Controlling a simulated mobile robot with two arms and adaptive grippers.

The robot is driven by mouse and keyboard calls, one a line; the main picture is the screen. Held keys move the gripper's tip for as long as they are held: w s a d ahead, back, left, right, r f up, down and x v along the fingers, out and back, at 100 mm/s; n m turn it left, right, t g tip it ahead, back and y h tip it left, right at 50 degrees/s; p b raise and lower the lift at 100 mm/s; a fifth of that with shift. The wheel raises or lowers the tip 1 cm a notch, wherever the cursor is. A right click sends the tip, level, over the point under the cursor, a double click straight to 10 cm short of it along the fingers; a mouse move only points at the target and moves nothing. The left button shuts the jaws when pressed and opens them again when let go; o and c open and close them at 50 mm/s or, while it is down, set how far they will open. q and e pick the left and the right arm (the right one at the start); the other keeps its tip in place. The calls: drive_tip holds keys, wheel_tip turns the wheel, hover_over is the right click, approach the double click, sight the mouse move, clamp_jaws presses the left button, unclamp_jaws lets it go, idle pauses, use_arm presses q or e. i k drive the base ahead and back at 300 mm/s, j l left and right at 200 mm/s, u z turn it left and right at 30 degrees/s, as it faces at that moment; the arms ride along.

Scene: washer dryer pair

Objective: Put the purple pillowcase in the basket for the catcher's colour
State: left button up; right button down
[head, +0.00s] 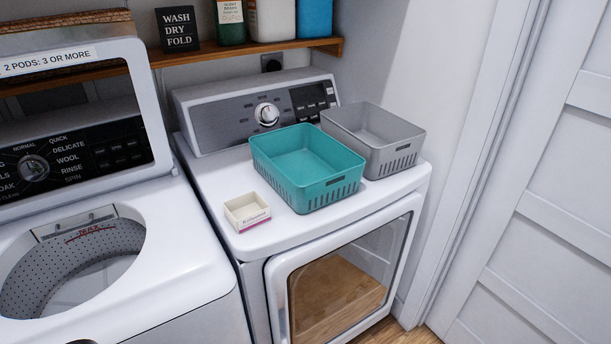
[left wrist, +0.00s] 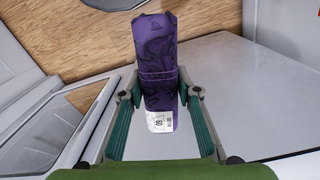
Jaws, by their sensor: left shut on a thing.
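In the left wrist view my left gripper (left wrist: 162,92) is shut on the purple pillowcase (left wrist: 158,55), a narrow folded bundle with dark swirls and a white label at its lower end. In the head view a teal basket (head: 330,190) and a grey basket (head: 392,160) stand side by side on the dryer, the grey one behind and to the right. Both look empty. A small open cream box (head: 247,212) with a pink stripe and small lettering, which I cannot read surely, stands left of the teal basket. Neither gripper shows in the head view.
The washer (head: 170,245) at left has its lid up and its drum open. A wooden shelf (head: 240,50) with bottles and a sign runs above the dryer (head: 415,195). A white panelled door (head: 545,200) is at right.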

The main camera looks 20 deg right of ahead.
sight(304, 177)
drive_tip(key=i+l+u, duration=0.1)
drive_tip(key=l, duration=0.4)
drive_tip(key=i+l+u, duration=0.1)
drive_tip(key=l, duration=0.45)
drive_tip(key=i+l, duration=0.1)
drive_tip(key=l, duration=0.4)
drive_tip(key=i+l+u, duration=0.15)
drive_tip(key=l, duration=0.4)
